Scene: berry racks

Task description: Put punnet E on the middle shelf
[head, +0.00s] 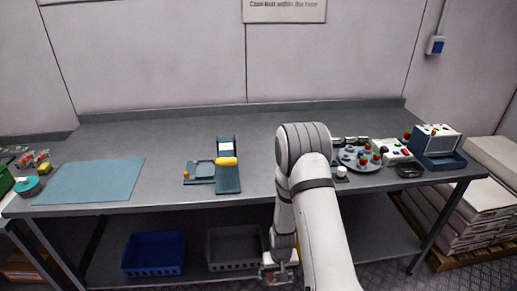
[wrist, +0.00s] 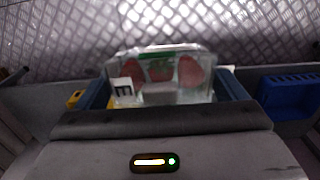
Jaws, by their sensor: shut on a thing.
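Punnet E (wrist: 165,75) is a clear box with red berries inside, a green strip on top and a white label with a black E. It is in the wrist view, straight in front of my gripper, which is shut on it. In the head view my gripper (head: 279,267) hangs low in front of the bench, near the lower shelf level; the punnet cannot be made out there. My arm hides part of the bench and the lower level. No rack with a middle shelf can be made out in either view.
A grey bench (head: 255,125) spans the view, with a blue mat (head: 90,182), a dark-blue device (head: 228,180) and a round tray (head: 345,160) on it. Below stand a blue crate (head: 153,254) and a grey crate (head: 234,249). Stacked boxes (head: 450,218) stand at right.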

